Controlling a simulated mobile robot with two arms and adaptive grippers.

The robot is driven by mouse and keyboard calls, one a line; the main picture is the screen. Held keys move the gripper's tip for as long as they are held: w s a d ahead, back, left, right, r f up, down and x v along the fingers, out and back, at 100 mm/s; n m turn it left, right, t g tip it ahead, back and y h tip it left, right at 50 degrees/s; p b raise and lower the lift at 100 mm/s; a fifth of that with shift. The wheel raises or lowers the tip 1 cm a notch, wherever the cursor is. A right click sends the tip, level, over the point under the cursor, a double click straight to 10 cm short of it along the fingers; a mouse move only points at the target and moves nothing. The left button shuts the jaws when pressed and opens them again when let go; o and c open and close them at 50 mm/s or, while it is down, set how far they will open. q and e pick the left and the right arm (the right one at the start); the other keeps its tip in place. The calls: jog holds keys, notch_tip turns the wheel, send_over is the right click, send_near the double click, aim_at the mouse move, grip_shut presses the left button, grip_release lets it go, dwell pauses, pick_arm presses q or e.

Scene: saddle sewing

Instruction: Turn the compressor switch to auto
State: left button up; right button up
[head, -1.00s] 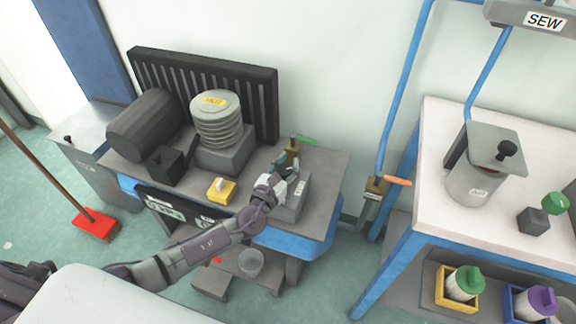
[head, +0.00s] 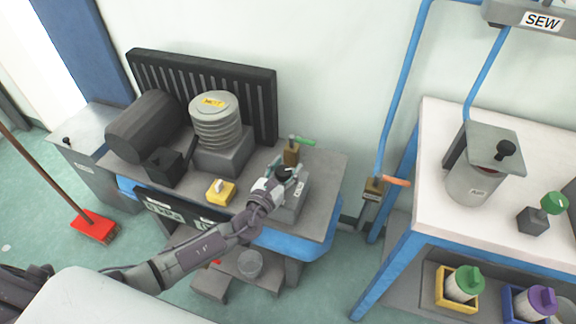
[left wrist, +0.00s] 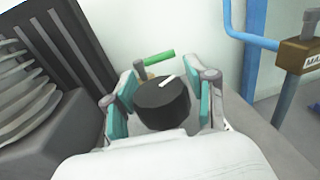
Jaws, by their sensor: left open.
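The compressor switch is a black round knob (left wrist: 162,104) with a white pointer mark, on a grey box (head: 291,207) at the front right of the compressor bench. In the left wrist view the white mark points up and slightly right. My left gripper (head: 283,176) is at the knob. In the left wrist view its teal-padded fingers (left wrist: 164,100) stand open, one on each side of the knob. I cannot tell whether the pads touch it. The box's label is too small to read. My right gripper is not in view.
A green-handled valve (head: 292,150) stands just behind the switch box. A yellow box with a white switch (head: 220,191) sits left of it. The ribbed compressor head (head: 215,122) and dark motor (head: 145,130) fill the bench's back. An orange-handled valve (head: 376,188) hangs on the blue pipe at right.

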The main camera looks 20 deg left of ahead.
pick_arm(q)
jog(key=s+a, duration=0.2)
jog(key=s, duration=0.9)
jog(key=shift+s, duration=0.1)
